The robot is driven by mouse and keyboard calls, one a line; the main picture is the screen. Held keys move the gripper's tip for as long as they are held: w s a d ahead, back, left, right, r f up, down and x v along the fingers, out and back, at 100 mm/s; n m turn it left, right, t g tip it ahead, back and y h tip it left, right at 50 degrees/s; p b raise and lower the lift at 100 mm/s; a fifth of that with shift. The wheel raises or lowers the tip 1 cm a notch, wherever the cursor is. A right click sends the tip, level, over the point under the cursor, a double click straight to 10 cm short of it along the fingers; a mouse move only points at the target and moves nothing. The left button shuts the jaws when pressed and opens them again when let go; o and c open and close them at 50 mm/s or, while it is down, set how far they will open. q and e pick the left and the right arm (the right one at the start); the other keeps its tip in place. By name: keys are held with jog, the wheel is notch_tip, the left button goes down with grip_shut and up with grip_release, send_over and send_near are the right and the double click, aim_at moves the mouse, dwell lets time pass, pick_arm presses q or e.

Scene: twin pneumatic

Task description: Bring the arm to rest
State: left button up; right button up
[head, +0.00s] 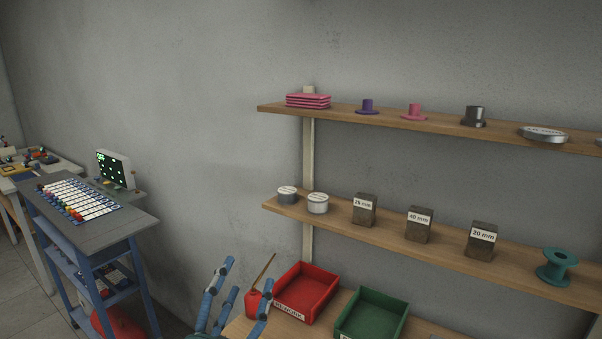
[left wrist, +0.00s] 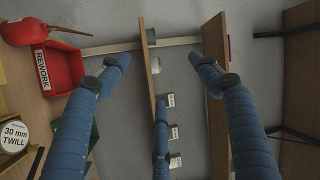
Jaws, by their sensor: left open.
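My left gripper (head: 247,275) shows at the bottom of the head view, left of the red REWORK bin. Its blue padded fingers point up and stand apart, with nothing between them. In the left wrist view the open fingers (left wrist: 158,62) frame the wall and the shelf boards, and no object is held. Its palm and arm are cut off by the lower edge of the head view. My right gripper shows in neither view.
A red bin (head: 318,309) marked REWORK, a red oil can (head: 252,303) and a green bin (head: 388,327) stand on the bench close to my left gripper. Two wooden shelves (head: 345,226) hold boxes, tins and spools. A blue cart (head: 85,238) stands left. Open floor (head: 25,300) lies at far left.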

pick_arm(q)
jog(key=s+a+f+n+g+y, duration=0.1)
jog(key=s+a+f+n+g, duration=0.2)
jog(key=f, duration=0.4)
jog(key=s+a+f+n+g+y, duration=0.2)
jog(key=s+a+f+n+g, duration=0.15)
jog(key=f, duration=0.45)
jog(key=s+a+f+n+g+y, duration=0.1)
jog(key=s+a+f+n+g, duration=0.1)
jog(key=s+f, duration=0.35)
jog(key=s+a+f+n+g, duration=0.1)
jog(key=s+f+n+g, duration=0.3)
jog(key=s+f+g, duration=0.75)
jog(key=s+f+t, duration=0.1)
jog(key=s+f, duration=0.3)
jog(key=f, duration=1)
jog(key=s+f+t, duration=0.2)
jog(key=s+f, duration=0.1)
jog(key=f, duration=1.1)
jog(key=s+a+f+g+b, duration=0.1)
jog(key=s+a+f, duration=0.2)
jog(key=s+f, duration=1.3)
jog(key=shift+s+f+g+h, duration=0.3)
jog(key=shift+s, duration=0.25)
